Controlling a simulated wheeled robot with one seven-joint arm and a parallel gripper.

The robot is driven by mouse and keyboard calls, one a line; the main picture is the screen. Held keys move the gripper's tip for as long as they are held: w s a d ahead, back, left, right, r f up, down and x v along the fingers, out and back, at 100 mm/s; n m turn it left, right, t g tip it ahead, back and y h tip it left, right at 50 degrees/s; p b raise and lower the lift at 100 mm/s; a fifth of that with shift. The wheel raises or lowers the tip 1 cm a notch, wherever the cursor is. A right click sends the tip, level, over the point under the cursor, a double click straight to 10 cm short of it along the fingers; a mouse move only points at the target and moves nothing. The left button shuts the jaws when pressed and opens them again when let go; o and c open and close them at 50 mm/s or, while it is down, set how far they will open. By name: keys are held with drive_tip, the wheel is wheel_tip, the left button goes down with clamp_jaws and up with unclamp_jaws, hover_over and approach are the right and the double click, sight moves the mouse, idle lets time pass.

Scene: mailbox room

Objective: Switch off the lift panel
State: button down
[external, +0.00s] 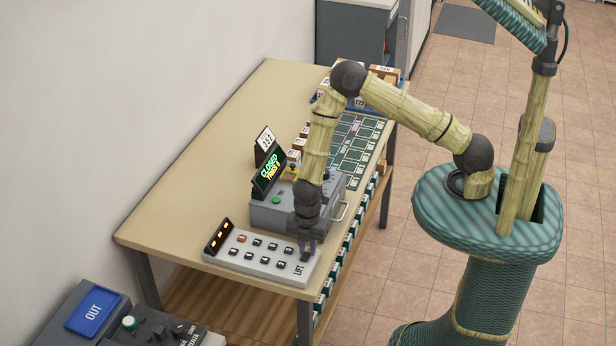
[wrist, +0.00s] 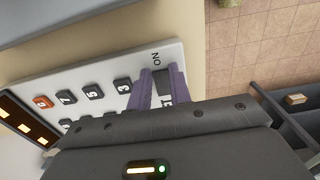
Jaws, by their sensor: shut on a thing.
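The lift panel (external: 262,262) is a pale slab with rows of dark buttons at the near end of the table. Its dark display strip (external: 218,236) glows orange, and one button (external: 241,239) is orange-red. In the wrist view the panel (wrist: 108,64) shows numbered buttons. My gripper (external: 306,249) is down at the panel's right end, beside the "LIFT" lettering. In the wrist view its purple fingers (wrist: 161,75) are shut around a small dark switch (wrist: 163,84), with "ON" printed just beyond it. The fingers and gripper body hide part of the switch and lettering.
A grey machine (external: 268,215) with a "CLOSED" sign (external: 268,171) stands just behind the panel, close to my arm. Boxes (external: 384,73) sit at the table's far end. An "OUT" tray (external: 93,312) is at lower left. The table's left side (external: 190,200) is clear.

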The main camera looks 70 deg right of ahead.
drive_tip(key=shift+a, duration=0.1)
drive_tip(key=shift+a+h+b, duration=0.25)
drive_tip(key=shift+h+b, duration=0.1)
drive_tip(key=shift+h, duration=0.65)
drive_tip(key=shift+r+h, duration=0.25)
drive_tip(key=shift+h, duration=0.25)
drive_tip(key=c, duration=1.3)
unclamp_jaws()
drive_tip(key=b+v, duration=0.3)
drive_tip(key=v, duration=1.4)
drive_tip(key=shift+a+r, duration=0.1)
drive_tip(key=shift+r, duration=0.1)
